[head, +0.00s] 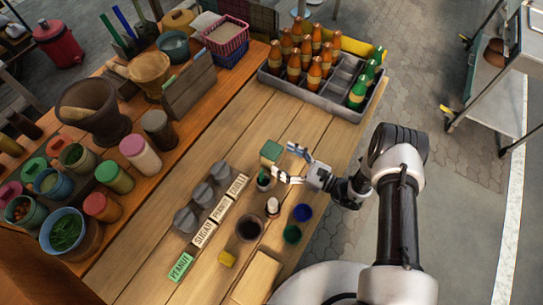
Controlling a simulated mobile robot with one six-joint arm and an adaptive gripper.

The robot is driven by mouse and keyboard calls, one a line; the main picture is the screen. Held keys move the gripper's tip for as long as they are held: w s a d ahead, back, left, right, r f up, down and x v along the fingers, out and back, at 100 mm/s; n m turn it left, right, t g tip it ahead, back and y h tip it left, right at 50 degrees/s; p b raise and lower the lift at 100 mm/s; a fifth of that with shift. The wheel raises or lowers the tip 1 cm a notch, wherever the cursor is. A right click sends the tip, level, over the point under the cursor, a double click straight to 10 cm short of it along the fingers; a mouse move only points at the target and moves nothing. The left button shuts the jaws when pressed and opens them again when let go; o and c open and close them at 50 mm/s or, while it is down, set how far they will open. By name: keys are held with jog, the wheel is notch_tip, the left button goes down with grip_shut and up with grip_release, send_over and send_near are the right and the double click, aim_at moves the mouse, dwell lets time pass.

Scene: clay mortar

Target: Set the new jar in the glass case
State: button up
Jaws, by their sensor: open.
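My gripper (286,161) is open at the right side of the wooden table, and its fingers point left. A green block (271,152) and a small dark cup (263,183) with something upright in it are close to the fingertips; I cannot tell if they touch. No glass case can be made out. Several lidded jars stand on the left counter, among them a pink-lidded one (140,157), a green-lidded one (115,178) and a red-lidded one (102,207). I cannot tell which jar is the new one.
A grey crate (300,97) of orange and green bottles stands at the far right. Grey domed pots (202,195) and word signs (204,234) line the table's middle. A dark bowl (249,228), blue disc (303,212) and green disc (292,234) lie near my arm. Bare planks lie toward the crate.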

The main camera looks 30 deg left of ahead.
aim_at(272, 152)
jog(key=a, duration=0.5)
jog(key=shift+w+a, duration=0.3)
jog(key=shift+w, duration=0.05)
jog(key=shift+c, duration=0.2)
jog(key=c, duration=1.4)
jog(key=shift+r, duration=0.15)
